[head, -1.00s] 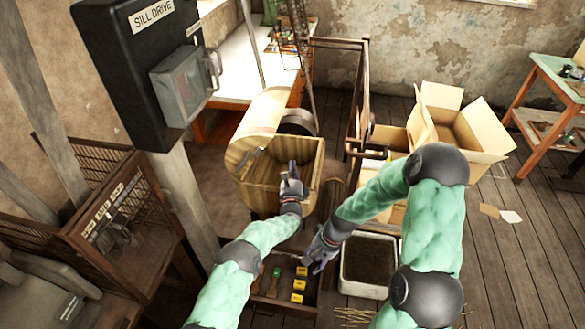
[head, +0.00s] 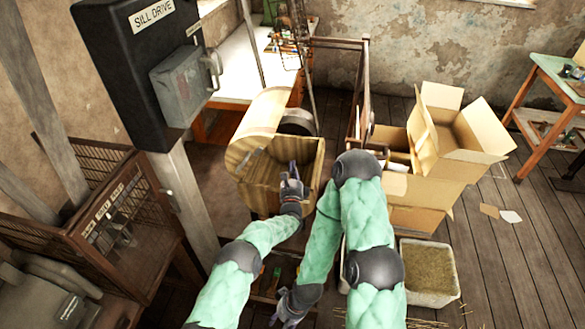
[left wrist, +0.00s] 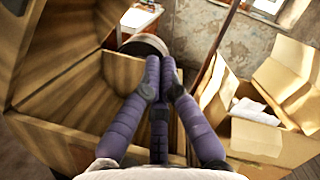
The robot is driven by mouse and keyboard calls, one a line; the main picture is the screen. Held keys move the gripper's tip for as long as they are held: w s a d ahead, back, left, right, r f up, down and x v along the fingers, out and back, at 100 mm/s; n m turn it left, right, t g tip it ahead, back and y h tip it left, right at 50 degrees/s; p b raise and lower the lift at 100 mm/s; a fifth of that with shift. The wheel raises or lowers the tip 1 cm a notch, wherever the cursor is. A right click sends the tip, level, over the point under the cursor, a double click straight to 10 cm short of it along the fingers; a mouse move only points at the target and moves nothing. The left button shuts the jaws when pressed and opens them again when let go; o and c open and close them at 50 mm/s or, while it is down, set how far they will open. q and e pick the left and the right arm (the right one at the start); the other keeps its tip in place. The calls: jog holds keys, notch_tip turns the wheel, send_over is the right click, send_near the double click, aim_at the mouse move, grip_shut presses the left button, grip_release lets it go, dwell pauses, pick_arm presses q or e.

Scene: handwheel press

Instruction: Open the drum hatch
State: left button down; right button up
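The wooden drum (head: 262,125) is a slatted barrel shape near the middle of the head view. Its near side shows an open, plank-lined hollow (head: 258,172), and planks also fill the left of the left wrist view (left wrist: 65,85). I cannot make out a separate hatch panel for certain. My left gripper (head: 291,173) is at the drum's opening, in front of its right part. Its purple fingers (left wrist: 160,62) come together at the tips with nothing seen between them; contact with the drum is unclear. My right gripper (head: 280,317) hangs low at the bottom, its fingers partly hidden.
A dark SILL DRIVE box (head: 135,70) on a post stands left of the drum. A wire cage (head: 110,215) is at far left. Open cardboard boxes (head: 455,140) and a white tub of straw-like material (head: 428,272) stand to the right. A drawer with small items lies below, partly hidden.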

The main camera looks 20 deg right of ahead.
pick_arm(q)
jog(key=w+a+r+n+y+p, duration=0.1)
jog(key=w+a+r+n, duration=0.2)
jog(key=a+r+n, duration=0.1)
jog(key=shift+a+r+n, duration=0.25)
jog(key=shift+r+n, duration=0.35)
jog(key=shift+r, duration=0.5)
dwell(1.4)
